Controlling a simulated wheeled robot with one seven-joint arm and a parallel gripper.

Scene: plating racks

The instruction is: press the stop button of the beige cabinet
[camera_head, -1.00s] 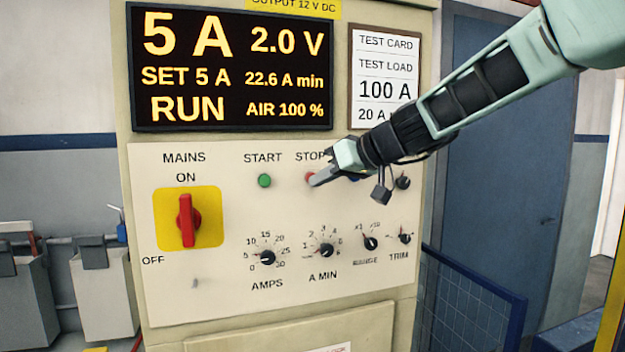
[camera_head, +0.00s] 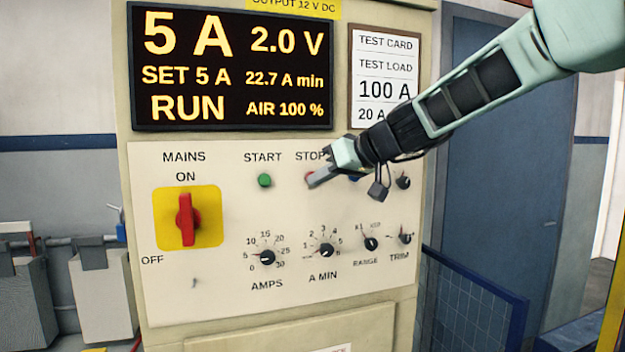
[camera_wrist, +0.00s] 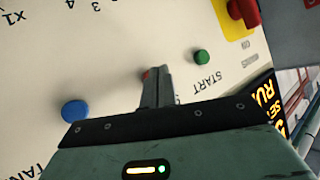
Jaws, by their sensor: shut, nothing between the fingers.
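The beige cabinet (camera_head: 230,290) fills the middle of the head view. Its red stop button (camera_head: 309,176) sits under the STOP label, mostly hidden by my fingertips. In the wrist view a sliver of the red button (camera_wrist: 145,74) shows at the tips. My gripper (camera_head: 316,181) is shut and empty, its tips at the button; I cannot tell whether they touch it. It also shows in the wrist view (camera_wrist: 155,80). The display (camera_head: 232,68) reads RUN, 5 A, 2.0 V and 22.7 A min.
The green start button (camera_head: 264,181) is left of my fingertips. A blue button (camera_wrist: 75,110) lies on the other side. The red mains switch (camera_head: 186,219) points to ON. Several knobs, including the A MIN knob (camera_head: 326,250), sit below. A blue mesh panel (camera_head: 470,300) stands at the right.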

